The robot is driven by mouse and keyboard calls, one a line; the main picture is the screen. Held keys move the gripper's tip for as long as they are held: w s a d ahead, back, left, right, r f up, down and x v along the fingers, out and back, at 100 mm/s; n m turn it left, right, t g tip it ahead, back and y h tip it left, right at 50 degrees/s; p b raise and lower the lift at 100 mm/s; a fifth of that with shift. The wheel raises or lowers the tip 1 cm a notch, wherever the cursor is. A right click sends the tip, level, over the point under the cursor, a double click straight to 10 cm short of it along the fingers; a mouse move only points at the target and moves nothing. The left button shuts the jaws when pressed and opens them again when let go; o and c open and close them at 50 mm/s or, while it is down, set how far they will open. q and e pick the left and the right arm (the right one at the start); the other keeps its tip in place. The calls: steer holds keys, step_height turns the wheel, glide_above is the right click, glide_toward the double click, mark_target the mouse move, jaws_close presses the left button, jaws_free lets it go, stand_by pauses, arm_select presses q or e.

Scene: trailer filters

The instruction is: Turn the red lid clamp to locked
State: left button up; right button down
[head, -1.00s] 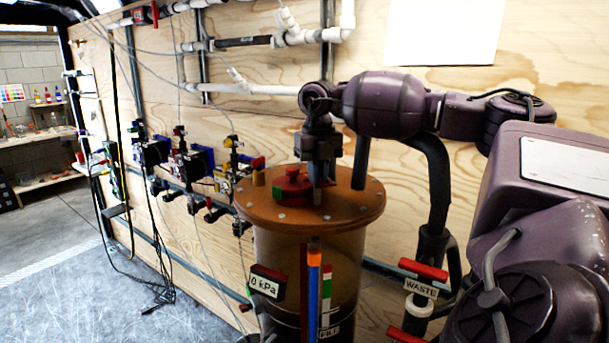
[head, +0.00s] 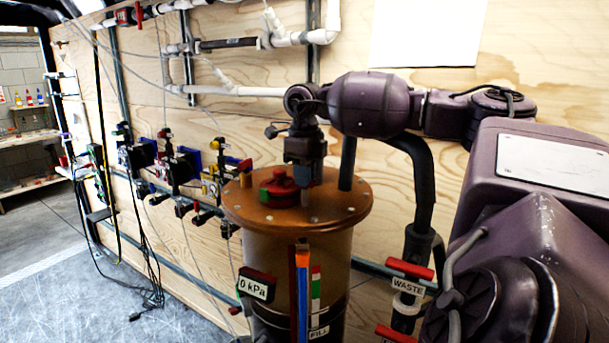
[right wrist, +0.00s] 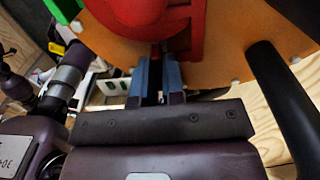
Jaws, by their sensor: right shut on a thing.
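The red lid clamp (head: 280,186) sits on top of the orange-brown round lid (head: 340,207) of the tank. A green block (head: 265,196) shows at the clamp's left side. My right gripper (head: 303,188) points down at the clamp's right side. In the right wrist view, its two blue-grey fingers (right wrist: 157,72) are close together on a narrow dark-red part of the clamp (right wrist: 140,12), so it is shut on the clamp. The exact grip is partly hidden by the fingers. My left gripper is out of view.
A dark pipe (head: 347,163) rises from the lid just right of my gripper. A gauge marked 0 kPa (head: 256,285) is on the tank's front. Red-handled WASTE valve (head: 408,283) stands to the right. Valves and hoses (head: 180,165) line the plywood wall at left.

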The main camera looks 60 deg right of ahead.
steer(key=shift+r, duration=0.15)
stand_by(0.3)
steer(key=c, duration=1.2)
jaws_free()
step_height(320, 180, up, 11)
steer(key=shift+f, duration=0.15)
